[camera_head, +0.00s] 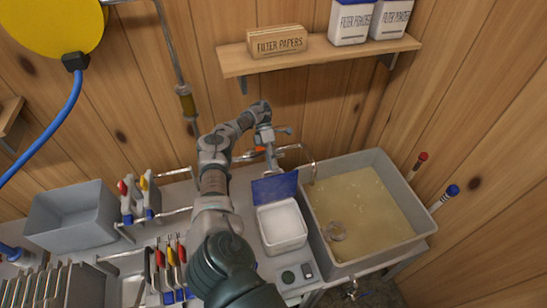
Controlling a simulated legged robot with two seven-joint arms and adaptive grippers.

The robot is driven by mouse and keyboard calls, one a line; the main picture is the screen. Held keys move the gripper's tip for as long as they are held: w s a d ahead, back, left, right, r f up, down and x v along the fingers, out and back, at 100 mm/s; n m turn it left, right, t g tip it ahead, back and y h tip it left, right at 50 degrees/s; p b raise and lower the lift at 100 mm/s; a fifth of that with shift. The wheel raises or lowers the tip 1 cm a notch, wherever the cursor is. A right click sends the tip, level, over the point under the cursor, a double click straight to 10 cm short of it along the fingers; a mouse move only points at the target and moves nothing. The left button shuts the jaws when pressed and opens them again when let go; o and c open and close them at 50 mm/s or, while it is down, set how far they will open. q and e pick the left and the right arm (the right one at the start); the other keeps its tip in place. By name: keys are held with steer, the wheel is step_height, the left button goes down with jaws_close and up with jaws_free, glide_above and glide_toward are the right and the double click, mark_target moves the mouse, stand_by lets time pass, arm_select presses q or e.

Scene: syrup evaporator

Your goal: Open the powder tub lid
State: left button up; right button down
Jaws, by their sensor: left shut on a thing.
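The white powder tub (283,228) stands on the counter, left of the large grey basin. Its blue lid (275,189) stands raised along the tub's back edge, and white powder shows inside the open tub. My left gripper (272,163) is at the raised lid's top edge, with its fingers pointing down. It is shut on the lid; the exact contact at the fingertips is small and partly hidden. My right gripper is not in view.
The grey basin (415,211) of yellowish liquid stands right of the tub. A metal rail (306,154) runs behind it. Tongs (150,195) and colored-handled tools (171,255) lie left of my arm. A wall shelf (328,55) holds a filter papers box (277,42) and white tubs (352,22).

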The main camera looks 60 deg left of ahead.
arm_select(q)
step_height(320, 180, up, 9)
steer(key=shift+d+r, duration=0.2)
steer(key=shift+d, duration=0.1)
steer(key=shift+a, duration=0.1)
steer(key=shift+a+f, duration=0.1)
steer(key=shift+a, duration=0.15)
steer(key=shift+d, duration=0.35)
